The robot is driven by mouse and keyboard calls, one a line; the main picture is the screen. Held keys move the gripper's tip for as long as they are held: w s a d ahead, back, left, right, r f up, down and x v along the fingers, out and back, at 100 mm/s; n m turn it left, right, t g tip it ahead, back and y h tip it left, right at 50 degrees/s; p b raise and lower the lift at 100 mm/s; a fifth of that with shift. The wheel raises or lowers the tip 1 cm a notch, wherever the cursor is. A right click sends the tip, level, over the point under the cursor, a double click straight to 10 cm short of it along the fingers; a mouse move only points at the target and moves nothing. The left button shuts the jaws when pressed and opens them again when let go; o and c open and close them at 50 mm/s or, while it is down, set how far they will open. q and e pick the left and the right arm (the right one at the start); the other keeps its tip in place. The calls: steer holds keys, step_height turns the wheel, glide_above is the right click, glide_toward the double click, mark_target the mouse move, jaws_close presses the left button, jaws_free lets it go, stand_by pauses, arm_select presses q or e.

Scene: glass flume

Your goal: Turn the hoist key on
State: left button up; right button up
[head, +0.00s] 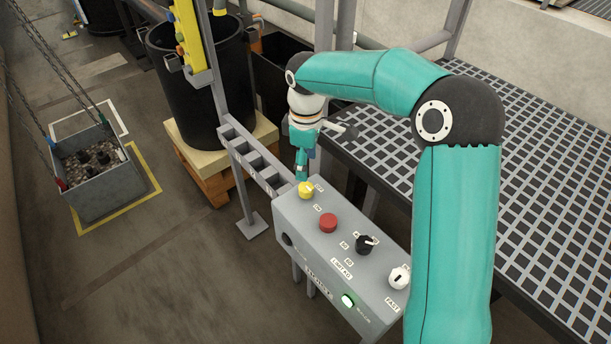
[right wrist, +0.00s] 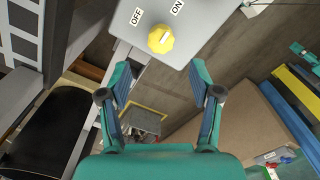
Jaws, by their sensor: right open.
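The hoist key is a yellow knob (head: 306,188) at the far end of the grey control box (head: 300,222). In the right wrist view the yellow knob (right wrist: 160,40) sits near the box edge, with an OFF label (right wrist: 137,16) to its upper left and an ON label (right wrist: 177,7) to its upper right. A small pale mark shows on the knob; I cannot tell which label it points to. My right gripper (head: 302,168) is just beyond the knob. Its fingers (right wrist: 159,75) are open and empty, apart from the knob. My left gripper is not in view.
The box also carries a red button (head: 328,223), a black selector (head: 365,244), a white knob (head: 399,278) and a lit green switch (head: 348,300). A grated platform (head: 540,170) is at right. A grey skip (head: 105,190) hangs on chains at left.

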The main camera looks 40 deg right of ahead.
steer(key=shift+r, duration=1.75)
